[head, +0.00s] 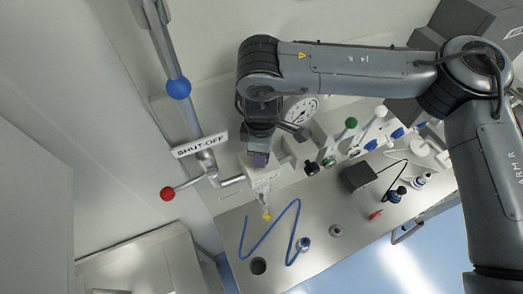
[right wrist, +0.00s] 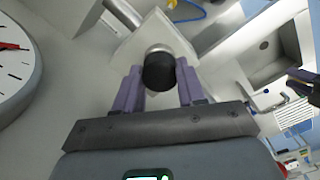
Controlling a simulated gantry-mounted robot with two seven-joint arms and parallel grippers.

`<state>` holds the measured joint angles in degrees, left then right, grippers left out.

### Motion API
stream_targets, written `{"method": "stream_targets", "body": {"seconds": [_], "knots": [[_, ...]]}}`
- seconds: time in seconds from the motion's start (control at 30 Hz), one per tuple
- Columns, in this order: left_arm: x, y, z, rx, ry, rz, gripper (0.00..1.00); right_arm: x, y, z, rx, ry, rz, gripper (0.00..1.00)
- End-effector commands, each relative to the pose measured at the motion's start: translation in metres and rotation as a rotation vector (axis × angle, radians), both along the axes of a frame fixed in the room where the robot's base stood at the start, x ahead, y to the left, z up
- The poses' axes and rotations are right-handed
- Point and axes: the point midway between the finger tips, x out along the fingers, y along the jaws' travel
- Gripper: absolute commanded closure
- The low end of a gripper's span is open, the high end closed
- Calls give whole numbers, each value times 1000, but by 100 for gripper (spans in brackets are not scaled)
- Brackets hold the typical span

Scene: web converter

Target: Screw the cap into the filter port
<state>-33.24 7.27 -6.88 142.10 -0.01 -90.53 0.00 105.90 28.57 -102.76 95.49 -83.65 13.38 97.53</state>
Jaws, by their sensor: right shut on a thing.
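In the right wrist view a round black cap (right wrist: 159,73) sits between the two purple fingers of my right gripper (right wrist: 159,68), which is shut on it. Behind the cap a metal ring, the apparent filter port (right wrist: 159,47), shows on a pale block (right wrist: 130,48). The cap lines up with the ring and looks close against it; I cannot tell how deep it sits. In the head view my right gripper (head: 260,160) points down above the pale block (head: 262,181), and its fingers hide the cap. My left gripper does not show in the head view.
A SHUT-OFF sign (head: 200,145) and a red-knobbed lever (head: 168,193) stand left of the gripper. A gauge (head: 300,110), a black knob (head: 312,168) and green and white levers (head: 350,123) are to its right. A blue tube (head: 268,245) lies on the metal bench (head: 330,260).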

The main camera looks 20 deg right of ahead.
Motion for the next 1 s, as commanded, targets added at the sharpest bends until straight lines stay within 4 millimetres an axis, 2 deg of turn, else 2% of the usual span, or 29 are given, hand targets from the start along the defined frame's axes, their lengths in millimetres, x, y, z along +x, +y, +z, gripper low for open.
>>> {"method": "stream_targets", "body": {"seconds": [0.27,0.6,1.0], "knots": [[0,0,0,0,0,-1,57,0,0,0,0,0,-25,100],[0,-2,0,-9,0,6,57,0,0,0,0,0,-324,100],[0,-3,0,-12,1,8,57,0,0,0,0,0,-365,100]]}}
